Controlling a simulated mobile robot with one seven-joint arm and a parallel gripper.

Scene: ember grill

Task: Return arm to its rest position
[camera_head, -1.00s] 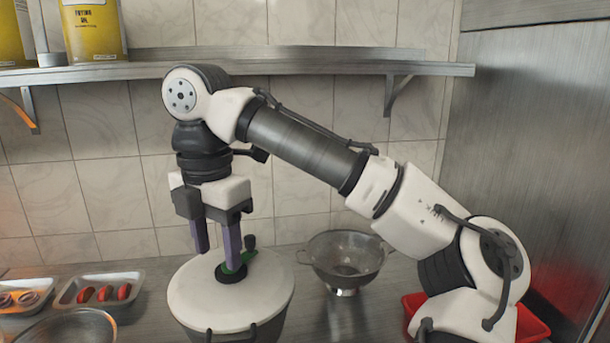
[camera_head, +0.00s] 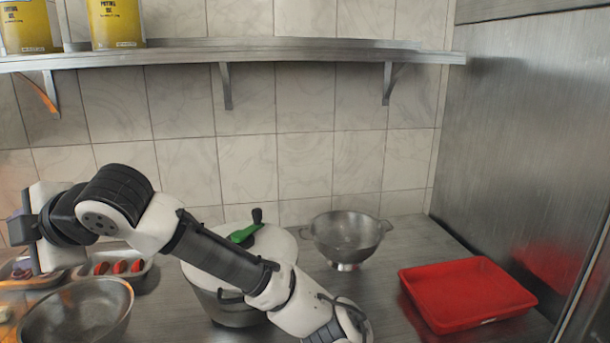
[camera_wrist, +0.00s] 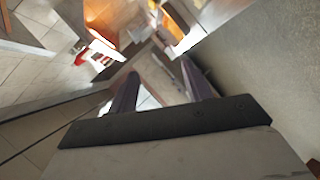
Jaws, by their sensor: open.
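My gripper shows in the wrist view (camera_wrist: 160,92) with its two purple fingers apart and nothing between them. In the head view my arm reaches from the lower middle to the left, and its wrist end is at the left edge. The fingers cannot be made out in the head view. The lidded pot (camera_head: 272,246) stands on the counter behind my arm, partly hidden by it. Its lid carries a green and black handle (camera_head: 245,233).
A metal colander (camera_head: 346,236) and a red tray (camera_head: 465,292) stand on the counter to the right. A metal bowl (camera_head: 75,312) and a small pan of red food (camera_head: 118,268) are at the left. A shelf (camera_head: 300,52) with yellow tins (camera_head: 117,22) runs above.

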